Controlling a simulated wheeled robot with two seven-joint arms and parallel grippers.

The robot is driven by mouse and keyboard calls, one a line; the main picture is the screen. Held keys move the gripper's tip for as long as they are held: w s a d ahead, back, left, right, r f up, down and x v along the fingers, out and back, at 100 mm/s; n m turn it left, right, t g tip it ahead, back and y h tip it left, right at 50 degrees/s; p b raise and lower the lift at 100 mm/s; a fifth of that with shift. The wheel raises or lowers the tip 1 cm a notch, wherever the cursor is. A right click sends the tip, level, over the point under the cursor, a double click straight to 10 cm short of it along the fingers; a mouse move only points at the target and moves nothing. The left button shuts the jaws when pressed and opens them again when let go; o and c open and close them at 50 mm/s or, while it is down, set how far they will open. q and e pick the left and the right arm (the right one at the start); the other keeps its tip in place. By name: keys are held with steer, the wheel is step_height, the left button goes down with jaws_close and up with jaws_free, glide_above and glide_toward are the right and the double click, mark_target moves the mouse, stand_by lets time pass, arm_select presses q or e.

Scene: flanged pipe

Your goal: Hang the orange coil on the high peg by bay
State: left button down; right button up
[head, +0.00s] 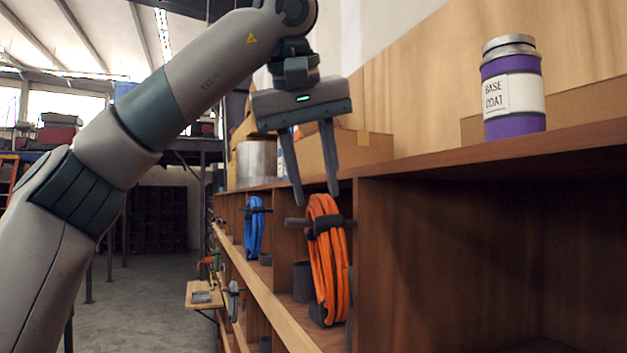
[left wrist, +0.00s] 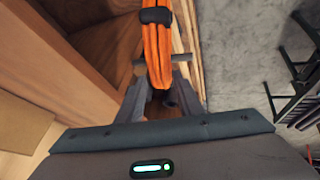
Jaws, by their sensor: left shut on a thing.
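The orange coil (head: 320,272) has a black strap and hangs upright at the front of an open shelf bay. My left gripper (head: 316,197) points down with its fingers at the top of the coil, shut on it. In the left wrist view the coil (left wrist: 157,45) runs up between the fingers (left wrist: 158,88). A dark grey peg (head: 296,222) shows at the coil's upper part, and a grey bar (left wrist: 139,64) crosses by it in the wrist view. I cannot tell whether the peg passes through the coil. My right gripper is out of view.
A blue coil (head: 254,232) hangs in a farther bay. A purple and white paint can (head: 513,92) and a cardboard box (head: 345,150) stand on the shelf top. Wooden dividers flank the coil closely.

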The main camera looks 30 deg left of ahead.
arm_select(q)
steer(key=shift+f, duration=0.2)
steer(key=c, duration=1.2)
jaws_free()
steer(key=shift+d, duration=0.15)
steer(key=shift+o, duration=0.2)
steer(key=shift+r, duration=0.15)
steer(key=v, duration=1.7)
steer(key=shift+r, duration=0.2)
